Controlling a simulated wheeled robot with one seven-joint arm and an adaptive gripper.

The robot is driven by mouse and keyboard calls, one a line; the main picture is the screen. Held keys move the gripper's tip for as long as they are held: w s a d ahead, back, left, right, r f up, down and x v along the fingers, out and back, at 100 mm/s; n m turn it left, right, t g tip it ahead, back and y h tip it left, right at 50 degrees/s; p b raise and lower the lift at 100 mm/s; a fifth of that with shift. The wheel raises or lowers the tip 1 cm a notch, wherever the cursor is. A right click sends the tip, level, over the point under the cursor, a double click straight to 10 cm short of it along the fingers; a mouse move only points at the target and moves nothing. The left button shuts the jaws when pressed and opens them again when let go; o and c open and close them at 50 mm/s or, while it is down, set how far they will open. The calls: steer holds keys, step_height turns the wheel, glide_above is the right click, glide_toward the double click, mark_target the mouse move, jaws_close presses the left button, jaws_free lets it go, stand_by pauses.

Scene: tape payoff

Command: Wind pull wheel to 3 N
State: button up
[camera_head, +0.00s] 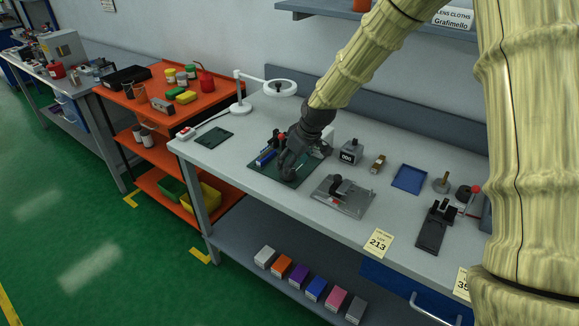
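My gripper (291,165) is dark and reaches down over a dark green mat (262,178) on the grey bench (232,160). A small device with a blue part (265,156) and dark parts sits on the mat, just left of my gripper. My gripper and wrist cover much of this device. I cannot make out a pull wheel or a force reading. Whether my fingers touch anything is too small to tell, and so is their opening.
A grey plate fixture (344,197), a weight block marked 100 (349,152), a blue tray (409,179) and a black stand (433,228) are to the right. A ring lamp (281,88) stands behind left. An orange cart (150,112) adjoins the bench's left end.

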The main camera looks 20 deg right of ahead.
steer(key=v, duration=0.8)
steer(key=shift+r, duration=0.3)
steer(key=shift+s, duration=0.1)
